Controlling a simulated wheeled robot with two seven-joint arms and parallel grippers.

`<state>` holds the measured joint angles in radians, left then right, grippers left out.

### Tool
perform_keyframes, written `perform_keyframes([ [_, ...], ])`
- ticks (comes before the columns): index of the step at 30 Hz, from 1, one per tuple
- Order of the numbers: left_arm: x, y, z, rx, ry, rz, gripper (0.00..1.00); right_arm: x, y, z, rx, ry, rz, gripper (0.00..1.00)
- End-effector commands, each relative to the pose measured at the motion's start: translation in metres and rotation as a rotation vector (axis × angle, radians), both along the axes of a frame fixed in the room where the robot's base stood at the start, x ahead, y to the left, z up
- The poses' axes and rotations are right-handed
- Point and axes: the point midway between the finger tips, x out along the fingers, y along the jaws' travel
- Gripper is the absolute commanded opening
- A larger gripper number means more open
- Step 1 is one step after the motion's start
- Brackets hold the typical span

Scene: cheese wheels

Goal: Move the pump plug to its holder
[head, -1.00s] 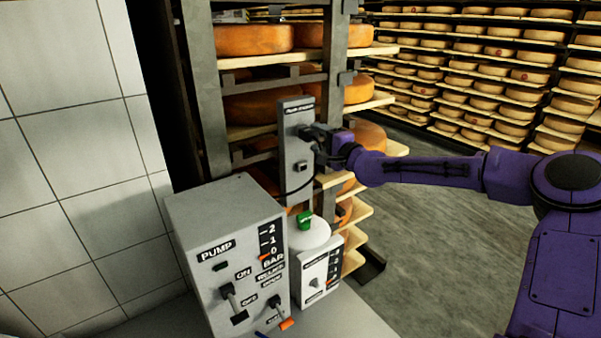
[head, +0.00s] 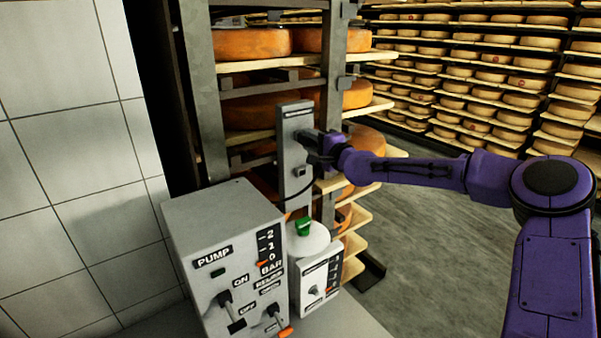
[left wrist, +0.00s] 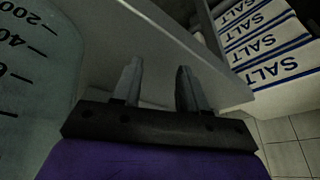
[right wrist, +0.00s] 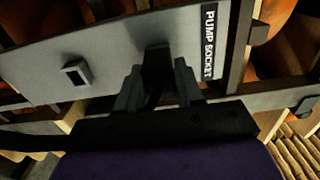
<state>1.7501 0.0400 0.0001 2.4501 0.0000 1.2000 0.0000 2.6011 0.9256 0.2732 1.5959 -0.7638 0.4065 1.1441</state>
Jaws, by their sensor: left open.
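A grey upright plate (head: 296,150) labelled PUMP SOCKET stands before the cheese rack; it also fills the right wrist view (right wrist: 110,45). The black pump plug (right wrist: 157,62) is at the plate near the label, between the fingers of my right gripper (right wrist: 157,88). The fingers look closed on its sides. Whether the plug is seated in the socket cannot be told. Further along the plate is a small dark square fitting (right wrist: 76,72), seemingly the holder; it is empty and also shows in the head view (head: 300,172). My left gripper (left wrist: 158,85) is open and empty.
The grey pump box (head: 215,225) with levers stands below the plate, beside a smaller box (head: 318,283) and a white rounded lid with a green knob (head: 303,227). Salt bags (left wrist: 268,40) and a graduated container (left wrist: 35,70) flank my left gripper. Floor at right is clear.

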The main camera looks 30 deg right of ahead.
Motion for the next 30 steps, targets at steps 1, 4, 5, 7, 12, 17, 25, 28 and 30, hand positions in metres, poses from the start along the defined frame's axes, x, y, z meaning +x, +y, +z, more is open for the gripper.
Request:
perform_keyframes([
  [1, 0.0, 0.0, 0.0, 0.0, 0.0, 0.0, 0.43, 0.0, 0.0, -0.001, 0.0, 0.003, 0.001, 0.0],
  [4, 0.0, 0.0, 0.001, 0.0, 0.0, 0.0, 0.43, -0.002, 0.0, -0.001, 0.0, 0.003, 0.001, 0.0],
  [5, 0.0, 0.0, 0.002, 0.0, 0.0, 0.0, 0.43, -0.003, 0.0, -0.001, 0.0, 0.003, 0.001, 0.0],
  [7, 0.0, 0.0, 0.003, 0.0, 0.0, 0.0, 0.43, -0.006, -0.001, -0.001, 0.0, 0.004, 0.0, 0.0],
  [12, 0.0, 0.0, 0.005, 0.0, 0.0, 0.0, 0.43, -0.012, -0.001, -0.001, 0.0, 0.004, 0.0, 0.0],
  [17, 0.0, 0.0, 0.008, 0.0, 0.0, 0.0, 0.43, -0.017, -0.002, -0.001, 0.0, 0.003, 0.0, 0.0],
  [25, 0.0, 0.0, 0.013, 0.0, 0.0, 0.0, 0.43, -0.027, -0.002, 0.0, 0.0, 0.002, 0.0, 0.0],
  [28, 0.0, 0.0, 0.015, 0.0, 0.0, 0.0, 0.43, -0.031, -0.003, 0.0, 0.001, 0.002, 0.0, 0.0],
  [30, 0.0, 0.0, 0.016, 0.0, 0.0, 0.0, 0.43, -0.033, -0.003, 0.001, 0.0, 0.002, -0.001, 0.0],
])
